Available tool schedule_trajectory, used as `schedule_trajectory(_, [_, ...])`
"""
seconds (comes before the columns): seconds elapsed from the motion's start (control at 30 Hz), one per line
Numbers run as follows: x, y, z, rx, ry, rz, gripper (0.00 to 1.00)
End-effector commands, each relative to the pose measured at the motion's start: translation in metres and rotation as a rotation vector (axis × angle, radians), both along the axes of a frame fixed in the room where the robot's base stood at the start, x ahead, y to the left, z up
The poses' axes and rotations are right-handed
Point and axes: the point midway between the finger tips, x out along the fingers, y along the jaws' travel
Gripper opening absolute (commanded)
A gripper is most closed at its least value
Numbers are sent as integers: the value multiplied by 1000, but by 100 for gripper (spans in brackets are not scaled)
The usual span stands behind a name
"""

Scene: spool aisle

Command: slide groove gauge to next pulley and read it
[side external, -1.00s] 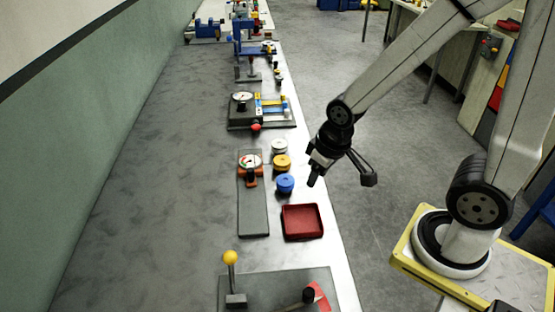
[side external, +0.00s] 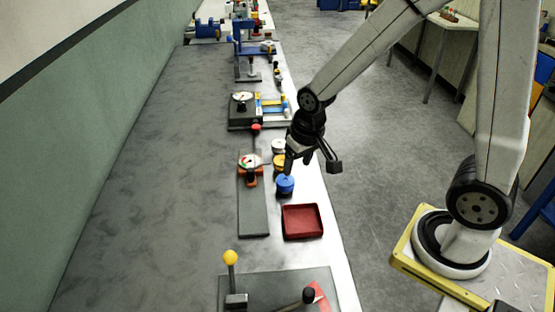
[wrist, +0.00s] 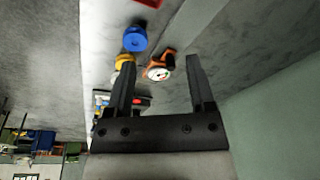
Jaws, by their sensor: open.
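The groove gauge (side external: 250,161), an orange block with a round dial, sits on a grey strip (side external: 254,215) on the bench. It also shows in the wrist view (wrist: 160,67); its reading is too small to make out. My gripper (side external: 298,166) is open and empty, at the right of the gauge in the side view. In the wrist view the gauge lies between my finger lines (wrist: 161,62); contact is not visible.
A red tray (side external: 302,221) lies in front of the pulleys. A plate with a yellow-knobbed lever (side external: 230,258) is nearest the camera. A dark dial fixture (side external: 241,103) with a red knob (side external: 256,127) stands behind the gauge. The bench left of the strip is clear.

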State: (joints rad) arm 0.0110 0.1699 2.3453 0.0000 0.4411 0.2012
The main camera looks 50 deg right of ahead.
Motion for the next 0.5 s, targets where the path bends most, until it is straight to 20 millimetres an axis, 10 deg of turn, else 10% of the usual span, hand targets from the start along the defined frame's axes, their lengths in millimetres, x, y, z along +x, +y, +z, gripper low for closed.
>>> schedule_trajectory(0.5, [123,-15,-38,65,114,-511,69])
